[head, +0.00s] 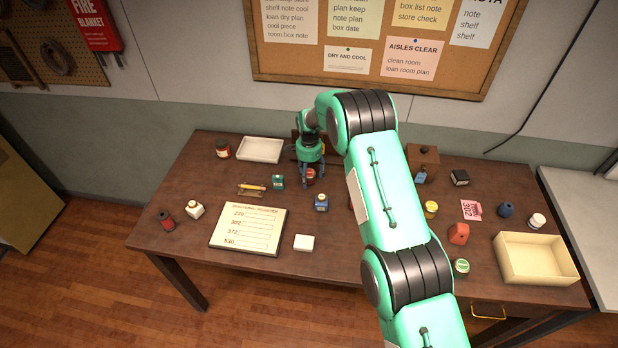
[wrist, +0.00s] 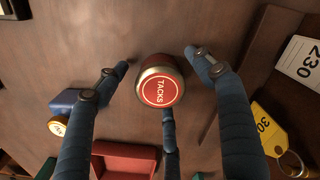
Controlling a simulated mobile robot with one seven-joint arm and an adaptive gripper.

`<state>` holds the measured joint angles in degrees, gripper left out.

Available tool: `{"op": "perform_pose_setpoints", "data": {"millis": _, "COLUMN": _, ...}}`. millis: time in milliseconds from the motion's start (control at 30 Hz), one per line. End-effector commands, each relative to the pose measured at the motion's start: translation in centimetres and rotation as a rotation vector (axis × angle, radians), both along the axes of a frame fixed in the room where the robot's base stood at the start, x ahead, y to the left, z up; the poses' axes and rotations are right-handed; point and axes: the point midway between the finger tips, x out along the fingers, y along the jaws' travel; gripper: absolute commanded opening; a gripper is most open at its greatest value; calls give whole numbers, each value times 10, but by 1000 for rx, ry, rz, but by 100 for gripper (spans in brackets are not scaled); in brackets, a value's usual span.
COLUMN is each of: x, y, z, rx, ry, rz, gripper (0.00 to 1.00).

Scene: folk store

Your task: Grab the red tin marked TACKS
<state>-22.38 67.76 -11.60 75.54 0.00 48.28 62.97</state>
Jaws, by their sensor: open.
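The red tin marked TACKS (wrist: 160,90) stands on the table with its round red lid facing the camera in the wrist view. In the head view it is a small red shape (head: 310,174), partly hidden by my fingers. My gripper (wrist: 160,62) is open, with blue fingers spread around the tin: one on its left, one on its right, and a third below it in the picture. I see gaps between the tin and the side fingers; whether the third finger touches it I cannot tell. The gripper (head: 312,170) is low over the back of the table in the head view.
A blue bottle (head: 321,202) and a teal tin (head: 278,182) stand close by. A yellow key tag (wrist: 266,128) and a white 230 card (wrist: 300,62) lie to the right in the wrist view. A white tray (head: 260,139) is at the back left.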

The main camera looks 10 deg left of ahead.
Motion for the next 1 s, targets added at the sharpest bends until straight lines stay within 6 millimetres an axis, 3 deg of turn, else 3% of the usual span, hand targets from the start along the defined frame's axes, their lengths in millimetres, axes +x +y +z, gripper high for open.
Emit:
{"op": "perform_pose_setpoints", "data": {"millis": 133, "x": 0, "y": 0, "z": 0, "rx": 0, "ry": 0, "rz": 0, "gripper": 68}}
{"op": "perform_pose_setpoints", "data": {"millis": 167, "x": 0, "y": 0, "z": 0, "rx": 0, "ry": 0, "rz": 0, "gripper": 64}}
{"op": "perform_pose_setpoints", "data": {"millis": 400, "x": 0, "y": 0, "z": 0, "rx": 0, "ry": 0, "rz": 0, "gripper": 18}}
{"op": "perform_pose_setpoints", "data": {"millis": 767, "x": 0, "y": 0, "z": 3, "rx": 0, "ry": 0, "rz": 0, "gripper": 17}}
{"op": "perform_pose_setpoints", "data": {"millis": 1000, "x": 0, "y": 0, "z": 19, "rx": 1, "ry": -1, "rz": 0, "gripper": 17}}
